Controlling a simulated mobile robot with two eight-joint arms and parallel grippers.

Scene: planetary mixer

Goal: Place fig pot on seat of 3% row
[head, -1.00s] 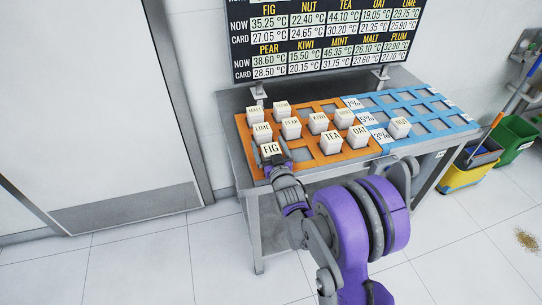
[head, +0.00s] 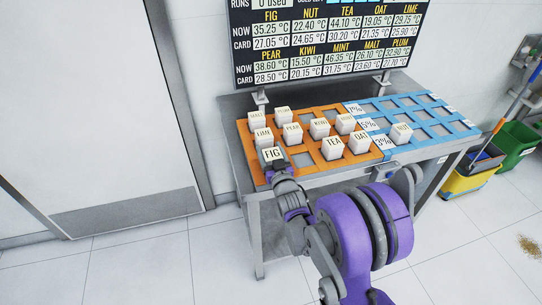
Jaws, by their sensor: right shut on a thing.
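The fig pot (head: 271,154), a white block-like pot marked FIG, is at the near left corner of the orange tray (head: 312,175). My right gripper (head: 278,165) is shut on it from the near side; the fingers are partly hidden by my wrist. I cannot tell whether the pot's base is still in its seat. The 3% label (head: 382,142) marks the nearest row of the blue tray (head: 446,142). The nut pot (head: 401,131) stands in that row, beside the label. Seats to its right look empty. My left gripper is not in view.
Several other pots stand in the orange tray, including tea (head: 333,146), oat (head: 360,142), lime (head: 263,135) and pear (head: 292,131). Yellow (head: 466,177) and green (head: 514,143) buckets are right of the table.

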